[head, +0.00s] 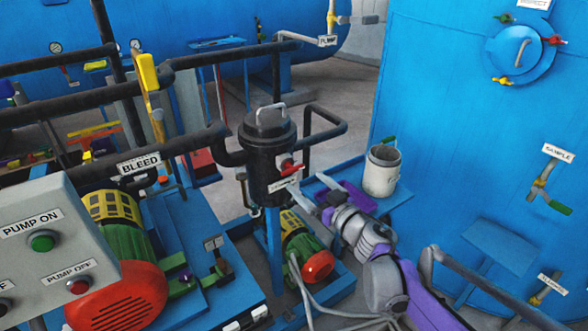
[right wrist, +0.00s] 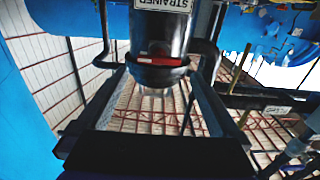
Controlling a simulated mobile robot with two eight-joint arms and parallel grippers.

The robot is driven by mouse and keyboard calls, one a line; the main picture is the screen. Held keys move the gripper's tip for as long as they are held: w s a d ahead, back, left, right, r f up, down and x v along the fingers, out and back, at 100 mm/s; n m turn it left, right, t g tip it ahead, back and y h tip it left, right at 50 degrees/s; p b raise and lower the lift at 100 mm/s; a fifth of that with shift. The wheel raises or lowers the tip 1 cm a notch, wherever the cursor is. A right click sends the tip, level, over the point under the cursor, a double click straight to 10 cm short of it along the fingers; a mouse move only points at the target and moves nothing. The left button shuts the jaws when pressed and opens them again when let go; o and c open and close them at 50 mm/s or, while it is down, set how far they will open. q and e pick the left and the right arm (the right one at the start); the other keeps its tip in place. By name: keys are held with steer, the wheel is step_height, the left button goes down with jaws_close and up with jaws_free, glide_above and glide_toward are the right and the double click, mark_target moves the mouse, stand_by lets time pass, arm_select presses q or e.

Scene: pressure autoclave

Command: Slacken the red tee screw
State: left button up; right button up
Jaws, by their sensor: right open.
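The red tee screw (head: 291,168) sits on the front of the black strainer (head: 269,150), below its lid. In the right wrist view, the red tee screw (right wrist: 158,60) shows as a red crossbar lying level across the dark strainer body (right wrist: 158,35). My right gripper (head: 306,190) is close in front of the strainer, just below and right of the screw. In the right wrist view, its two fingers (right wrist: 160,78) are spread on either side of the bar, with nothing held. I cannot tell whether either finger touches it. My left gripper is out of view.
Black pipes (head: 325,130) run from both sides of the strainer. A pale bucket (head: 381,172) stands right of it, before the blue vessel (head: 440,120). The pump (head: 120,260) and control box (head: 50,245) fill the lower left.

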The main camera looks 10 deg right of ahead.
mark_target(294, 170)
steer(key=x, duration=0.7)
steer(key=shift+w+p, duration=0.35)
steer(key=shift+p, duration=0.05)
steer(key=c, duration=1.1)
